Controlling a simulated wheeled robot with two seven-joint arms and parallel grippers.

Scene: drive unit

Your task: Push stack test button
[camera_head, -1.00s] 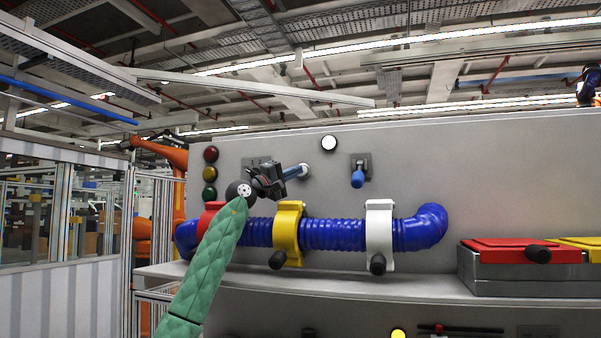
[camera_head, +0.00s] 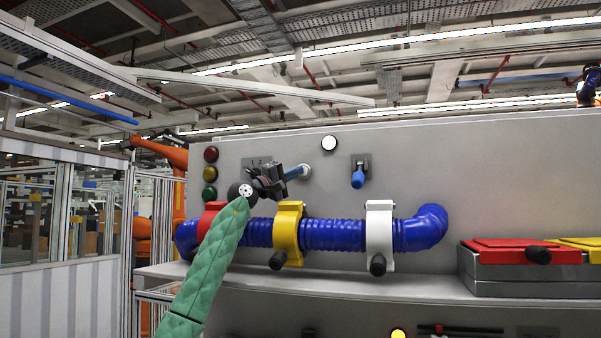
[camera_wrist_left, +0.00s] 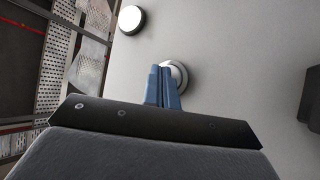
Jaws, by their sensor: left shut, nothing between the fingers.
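A round button with a pale rim (camera_head: 306,172) is on the upper part of the grey panel. My left gripper (camera_head: 301,172) is shut and empty, its blue fingers pointing at this button and covering part of it. In the left wrist view the closed fingertips (camera_wrist_left: 164,72) overlap the button (camera_wrist_left: 181,76); I cannot tell whether they touch it. Another round white button (camera_head: 329,143) sits above and to the right, and also shows in the wrist view (camera_wrist_left: 132,19). Red, yellow and green round lamps (camera_head: 210,173) are stacked at the panel's left. My right gripper is not in view.
A blue-handled switch (camera_head: 358,179) sticks out to the right of the gripper. Below run a blue corrugated hose (camera_head: 335,235) and red, yellow (camera_head: 287,228) and white (camera_head: 379,230) clamps. A grey case with a red lid (camera_head: 507,250) stands at right.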

